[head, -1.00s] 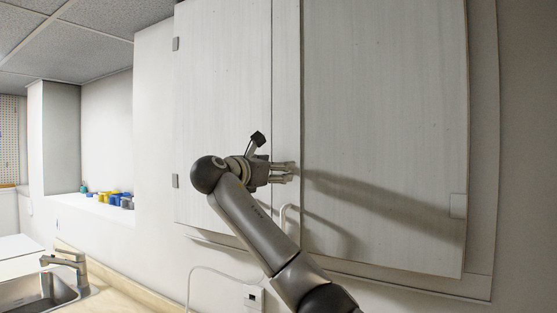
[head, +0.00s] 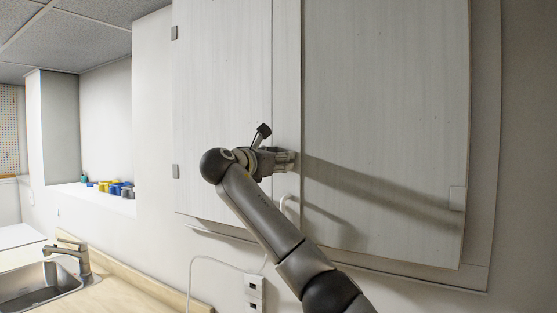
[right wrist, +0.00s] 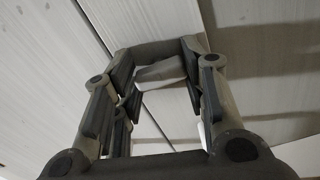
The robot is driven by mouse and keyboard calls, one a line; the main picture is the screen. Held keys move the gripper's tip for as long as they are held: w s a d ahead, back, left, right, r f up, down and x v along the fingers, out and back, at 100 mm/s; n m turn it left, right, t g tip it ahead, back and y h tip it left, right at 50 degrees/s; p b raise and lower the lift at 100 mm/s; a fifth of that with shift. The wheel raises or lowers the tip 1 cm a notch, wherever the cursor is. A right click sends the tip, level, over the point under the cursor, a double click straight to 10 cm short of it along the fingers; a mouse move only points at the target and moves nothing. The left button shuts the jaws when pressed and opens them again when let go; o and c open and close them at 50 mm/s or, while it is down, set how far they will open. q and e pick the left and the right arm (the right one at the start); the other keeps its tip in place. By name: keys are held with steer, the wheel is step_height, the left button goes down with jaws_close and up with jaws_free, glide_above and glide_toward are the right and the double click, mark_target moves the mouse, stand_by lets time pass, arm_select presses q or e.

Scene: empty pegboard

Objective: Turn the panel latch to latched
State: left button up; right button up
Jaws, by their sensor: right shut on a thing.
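The panel latch shows in the right wrist view as a small pale block (right wrist: 160,74) between the fingertips of my right gripper (right wrist: 163,84). It lies against the white cabinet front, near the seam. In the head view, my right gripper (head: 288,160) reaches the narrow strip between the two cabinet doors and hides the latch. The gripper is shut on the latch. I cannot tell the latch's exact angle. My left gripper is not in view.
A left cabinet door (head: 225,90) and a wider right door (head: 385,90) flank the strip. A white cable (head: 205,268) and wall outlet (head: 254,290) are below. A sink (head: 40,285) is at lower left, with small coloured items (head: 108,187) on a ledge.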

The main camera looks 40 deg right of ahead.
steer(key=m+b, duration=0.1)
steer(key=m, duration=0.3)
steer(key=shift+f+m, duration=0.1)
steer(key=shift+m, duration=0.2)
steer(key=m+b, duration=0.1)
steer(key=m, duration=0.3)
steer(key=shift+m, duration=0.3)
steer(key=m, duration=0.4)
steer(key=shift+b, duration=0.4)
steer(key=shift+a+m, duration=0.1)
steer(key=shift+m, duration=2.3)
steer(key=o, duration=1)
